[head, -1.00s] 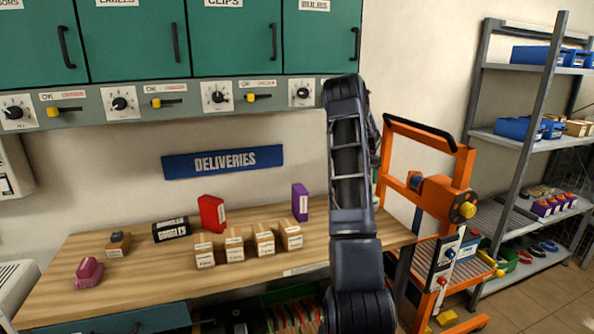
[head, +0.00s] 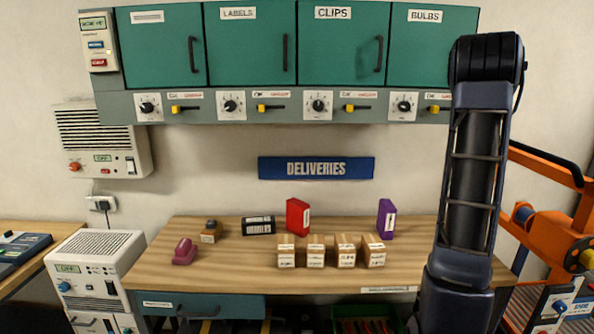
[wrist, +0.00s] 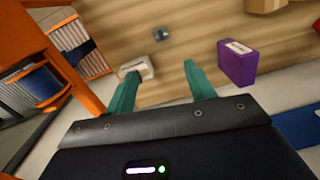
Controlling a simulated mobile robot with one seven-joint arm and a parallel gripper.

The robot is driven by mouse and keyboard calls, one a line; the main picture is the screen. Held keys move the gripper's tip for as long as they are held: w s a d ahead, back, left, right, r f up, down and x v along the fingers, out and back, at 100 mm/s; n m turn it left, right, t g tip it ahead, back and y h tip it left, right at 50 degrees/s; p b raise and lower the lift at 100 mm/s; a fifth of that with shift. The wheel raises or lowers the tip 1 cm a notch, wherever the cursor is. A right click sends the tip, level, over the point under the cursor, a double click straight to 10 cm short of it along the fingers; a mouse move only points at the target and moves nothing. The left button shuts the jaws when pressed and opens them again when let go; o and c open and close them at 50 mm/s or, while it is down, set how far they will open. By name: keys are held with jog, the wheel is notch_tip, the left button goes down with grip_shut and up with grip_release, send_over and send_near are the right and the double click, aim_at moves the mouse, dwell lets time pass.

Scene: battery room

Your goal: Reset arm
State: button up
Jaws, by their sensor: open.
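My arm rises on the right side of the head view, folded upright in front of the bench and the orange frame. My gripper (wrist: 161,78) shows in the wrist view with its two teal fingers spread apart and nothing between them. It is above the bench's wooden top (wrist: 185,25), with the purple box (wrist: 237,63) just right of the fingers. A small pale object (wrist: 146,67) shows beside the left finger. The gripper itself cannot be made out in the head view.
The bench (head: 215,275) holds a red box (head: 298,217), a purple box, several small cartons (head: 315,250), a black box (head: 258,225) and a pink item (head: 184,252). Green cabinets (head: 245,50) hang above. An orange frame (head: 550,235) stands right, a white unit (head: 95,270) left.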

jog(key=s+a+r+t, duration=0.1)
jog(key=s+a+r, duration=0.4)
jog(key=a, duration=0.5)
jog(key=s+a+r+t, duration=0.1)
jog(key=s+a+r, duration=0.2)
jog(key=s+a, duration=0.5)
jog(key=s+a+f+n+t, duration=0.1)
jog(key=s+a+f+t, duration=0.1)
jog(key=s+a, duration=1.2)
jog(key=shift+s+f+t+h, duration=0.3)
jog(key=shift+s+f+t, duration=0.1)
jog(key=shift+s, duration=1)
